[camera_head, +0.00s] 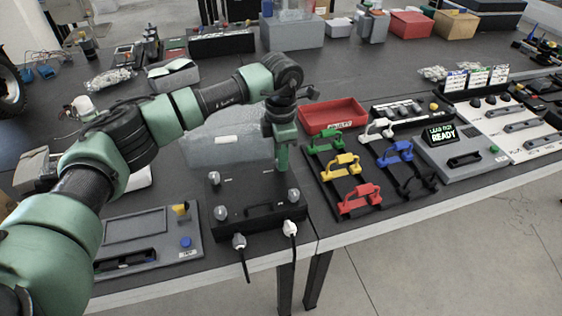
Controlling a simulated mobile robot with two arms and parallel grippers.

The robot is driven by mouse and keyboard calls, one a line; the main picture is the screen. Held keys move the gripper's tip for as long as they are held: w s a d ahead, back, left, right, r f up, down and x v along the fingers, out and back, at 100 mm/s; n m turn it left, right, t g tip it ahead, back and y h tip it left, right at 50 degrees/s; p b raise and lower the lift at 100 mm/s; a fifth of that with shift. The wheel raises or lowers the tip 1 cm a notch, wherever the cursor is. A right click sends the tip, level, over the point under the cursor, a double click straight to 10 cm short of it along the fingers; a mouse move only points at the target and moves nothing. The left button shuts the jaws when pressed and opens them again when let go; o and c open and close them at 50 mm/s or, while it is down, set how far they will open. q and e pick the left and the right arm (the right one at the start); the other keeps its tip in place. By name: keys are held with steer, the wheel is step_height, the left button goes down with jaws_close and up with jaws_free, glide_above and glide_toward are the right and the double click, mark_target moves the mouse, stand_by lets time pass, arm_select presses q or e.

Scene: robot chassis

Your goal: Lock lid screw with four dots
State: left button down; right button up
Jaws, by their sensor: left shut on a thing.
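A black box with a flat lid (235,197) stands near the table's front edge. Pale round lid screws sit near its corners: one at the back left (214,178), one at the front left (221,212) and one at the front right (293,195). My left gripper (282,160) points down over the box's back right corner. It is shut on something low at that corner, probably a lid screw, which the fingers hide. The dots on the screws are too small to read. My right gripper is out of view.
Two plugs with cables (239,241) are at the box's front. A clear grey case (230,146) stands behind it. A grey panel (150,240) lies to the left. A red tray (333,116) and coloured handles (358,198) are to the right.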

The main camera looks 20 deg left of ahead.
arm_select(q)
steer(key=shift+m+b, duration=0.65)
steer(key=shift+m, duration=0.65)
steer(key=shift+r, duration=0.1)
steer(key=c, duration=1.2)
jaws_free()
step_height(320, 180, up, 8)
steer(key=shift+f+b, duration=0.1)
steer(key=shift+b, duration=0.4)
steer(key=shift+f, duration=0.1)
